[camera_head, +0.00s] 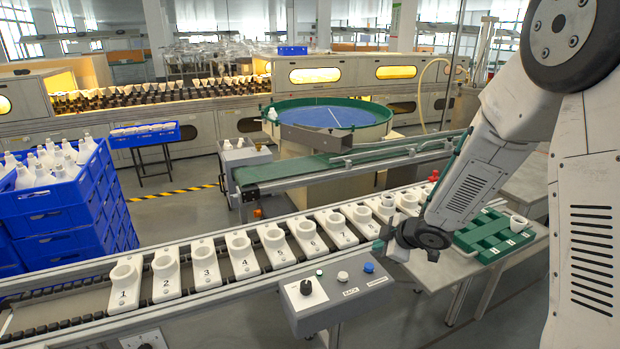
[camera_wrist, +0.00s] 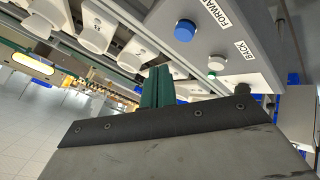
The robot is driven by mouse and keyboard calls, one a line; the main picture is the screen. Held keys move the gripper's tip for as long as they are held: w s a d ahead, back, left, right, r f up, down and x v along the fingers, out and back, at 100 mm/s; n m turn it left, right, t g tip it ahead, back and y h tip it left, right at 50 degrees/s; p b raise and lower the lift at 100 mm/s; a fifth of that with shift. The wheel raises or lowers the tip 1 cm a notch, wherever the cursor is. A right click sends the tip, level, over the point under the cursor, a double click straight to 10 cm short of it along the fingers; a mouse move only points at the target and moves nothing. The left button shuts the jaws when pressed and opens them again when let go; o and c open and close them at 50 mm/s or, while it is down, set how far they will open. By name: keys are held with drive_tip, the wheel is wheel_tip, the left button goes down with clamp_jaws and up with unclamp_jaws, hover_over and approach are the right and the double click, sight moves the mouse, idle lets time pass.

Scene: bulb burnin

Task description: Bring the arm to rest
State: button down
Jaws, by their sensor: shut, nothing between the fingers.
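My arm reaches down from the upper right in the head view, bent at the elbow. My gripper (camera_head: 384,232) hangs over the right part of the numbered conveyor, behind the control box. In the wrist view its green fingers (camera_wrist: 158,86) are together and nothing shows between them. They appear clear of the holders, though the exact gap cannot be told.
White numbered holders (camera_head: 124,283) line the conveyor. The control box (camera_head: 335,293) with a blue button (camera_wrist: 185,31) stands in front. A green tray (camera_head: 494,236) sits on a table at the right. Blue crates (camera_head: 60,222) of bulbs are stacked left.

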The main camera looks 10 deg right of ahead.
drive_tip(key=d+m+h, duration=0.1)
drive_tip(key=s+d+f+g+h, duration=0.1)
drive_tip(key=d, duration=0.1)
drive_tip(key=s+d+f+m+h, duration=0.1)
drive_tip(key=shift+s+d+m, duration=0.25)
drive_tip(key=shift+d+m, duration=0.05)
drive_tip(key=s+d+r+m+g+h, duration=0.2)
drive_tip(key=s+d+r+m, duration=0.15)
drive_tip(key=s, duration=0.25)
drive_tip(key=s+d+r+m+g+h, duration=0.2)
drive_tip(key=s+r+m, duration=0.2)
drive_tip(key=s+r, duration=0.15)
drive_tip(key=s+a+r+m+y, duration=0.1)
drive_tip(key=s+a+r, duration=0.2)
drive_tip(key=s, duration=0.4)
drive_tip(key=s+a+r+m+g+y, duration=0.1)
drive_tip(key=s+a+r+m, duration=0.1)
drive_tip(key=s+r, duration=0.4)
drive_tip(key=s+a+r+m+y, duration=0.1)
drive_tip(key=s+a+r, duration=0.2)
drive_tip(key=s, duration=0.7)
wheel_tip(320, 180, up, 2)
drive_tip(key=shift+a+r, duration=0.2)
drive_tip(key=shift+a, duration=0.2)
